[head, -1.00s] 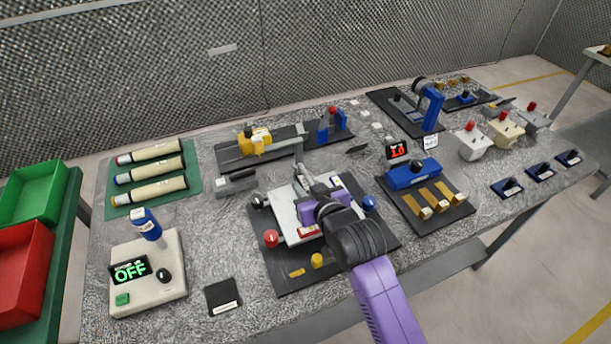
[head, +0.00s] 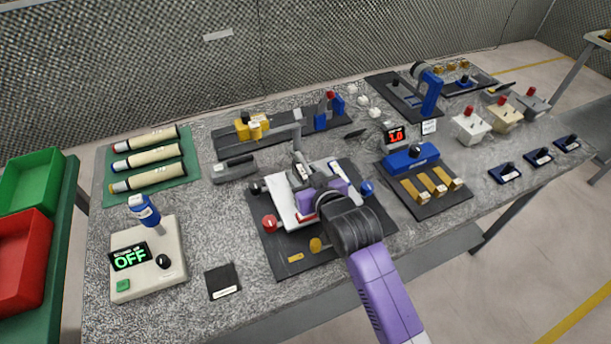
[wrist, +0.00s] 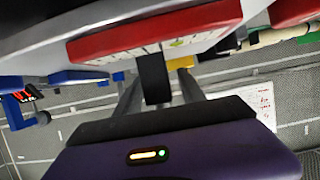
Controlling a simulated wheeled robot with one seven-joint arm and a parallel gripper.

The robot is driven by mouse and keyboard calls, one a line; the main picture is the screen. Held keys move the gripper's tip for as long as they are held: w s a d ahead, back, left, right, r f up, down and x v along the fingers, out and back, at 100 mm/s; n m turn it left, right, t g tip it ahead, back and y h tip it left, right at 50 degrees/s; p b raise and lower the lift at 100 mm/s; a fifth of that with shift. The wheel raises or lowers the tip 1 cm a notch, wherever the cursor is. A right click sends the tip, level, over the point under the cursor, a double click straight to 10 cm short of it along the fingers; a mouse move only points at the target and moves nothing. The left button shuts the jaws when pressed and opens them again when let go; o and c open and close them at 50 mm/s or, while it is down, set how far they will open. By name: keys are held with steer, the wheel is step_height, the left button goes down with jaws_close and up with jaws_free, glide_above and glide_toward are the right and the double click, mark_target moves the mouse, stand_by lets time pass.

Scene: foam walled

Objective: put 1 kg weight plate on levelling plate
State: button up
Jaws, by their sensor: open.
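The levelling plate (head: 284,208) is a white plate on a dark base with red, yellow, blue and black knobs around it. A red block with a white marked face (wrist: 155,36), which I take to be the 1 kg weight plate, is close in the wrist view; my gripper mostly hides it in the head view. My gripper (head: 309,192), purple, is over the levelling plate. In the wrist view its open fingers (wrist: 157,90) stand either side of a black upright part by the red block. Contact between the fingers and that part cannot be told.
A scale-like box reading OFF (head: 148,265) and a black square pad (head: 222,281) are to the left. A blue block with brass pieces (head: 425,178) stands close right. A yellow and blue fixture (head: 255,128) is behind. Bare bench shows at the left middle.

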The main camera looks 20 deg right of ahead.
steer(key=b+v, duration=0.1)
steer(key=v, duration=1.1)
steer(key=shift+r, duration=0.2)
steer(key=s+f, duration=0.1)
steer(key=s, duration=0.2)
steer(key=s+f, duration=0.1)
steer(key=s, duration=0.2)
steer(key=s+f, duration=0.2)
steer(key=s, duration=0.1)
steer(key=shift+s+f, duration=0.1)
steer(key=s+r, duration=0.2)
steer(key=s, duration=0.9)
steer(key=s+r+t, duration=0.1)
steer(key=s+r, duration=0.2)
steer(key=s, duration=0.9)
steer(key=shift+s, duration=0.2)
